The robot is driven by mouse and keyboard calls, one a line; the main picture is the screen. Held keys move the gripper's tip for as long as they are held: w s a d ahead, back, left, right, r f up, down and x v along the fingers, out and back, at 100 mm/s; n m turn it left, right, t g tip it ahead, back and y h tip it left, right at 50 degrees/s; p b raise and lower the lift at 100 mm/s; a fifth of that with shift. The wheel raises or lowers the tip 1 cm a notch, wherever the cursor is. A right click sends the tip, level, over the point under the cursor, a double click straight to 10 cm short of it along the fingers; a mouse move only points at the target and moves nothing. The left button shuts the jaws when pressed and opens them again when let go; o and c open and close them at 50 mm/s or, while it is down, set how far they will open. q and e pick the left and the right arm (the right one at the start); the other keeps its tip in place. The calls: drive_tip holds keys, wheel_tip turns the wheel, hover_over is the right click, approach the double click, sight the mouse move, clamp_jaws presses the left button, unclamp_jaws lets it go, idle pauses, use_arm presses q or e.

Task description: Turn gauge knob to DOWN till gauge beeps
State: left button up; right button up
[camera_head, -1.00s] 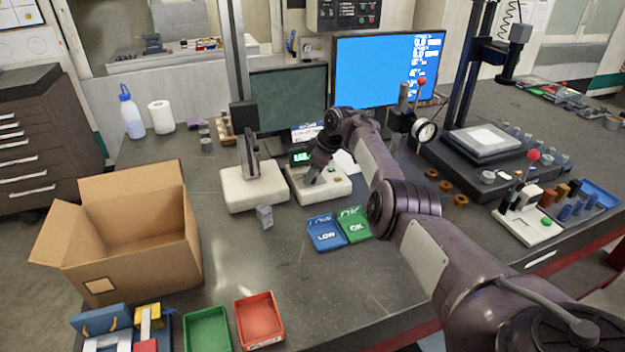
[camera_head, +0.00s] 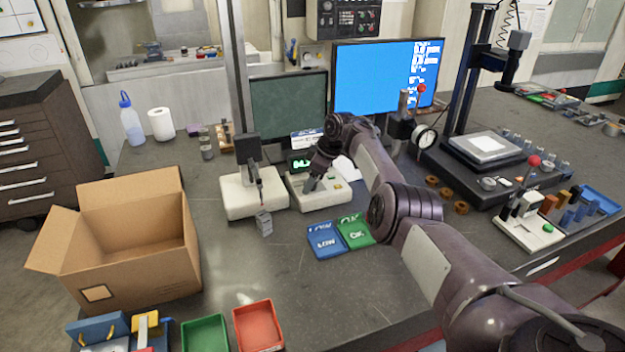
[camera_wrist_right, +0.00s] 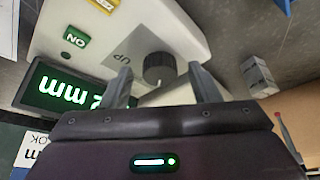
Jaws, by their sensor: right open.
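The gauge is a white box (camera_head: 335,197) at the table's middle, with a lit green display (camera_head: 300,162). In the head view the right gripper (camera_head: 313,182) is over the box and hides the knob. The wrist view's display (camera_wrist_right: 65,90) shows "mm" upside down, partly cut off. My left gripper is not in view.
A white stand (camera_head: 238,200) with a thin probe is close left of the gauge, and a grey block (camera_head: 264,222) is at its front. Blue (camera_head: 325,240) and green (camera_head: 355,231) cards lie in front. A cardboard box (camera_head: 150,260) stands at the left.

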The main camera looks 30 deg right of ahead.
drive_tip(key=v, duration=0.7)
drive_tip(key=shift+r, duration=0.35)
drive_tip(key=shift+s, duration=0.15)
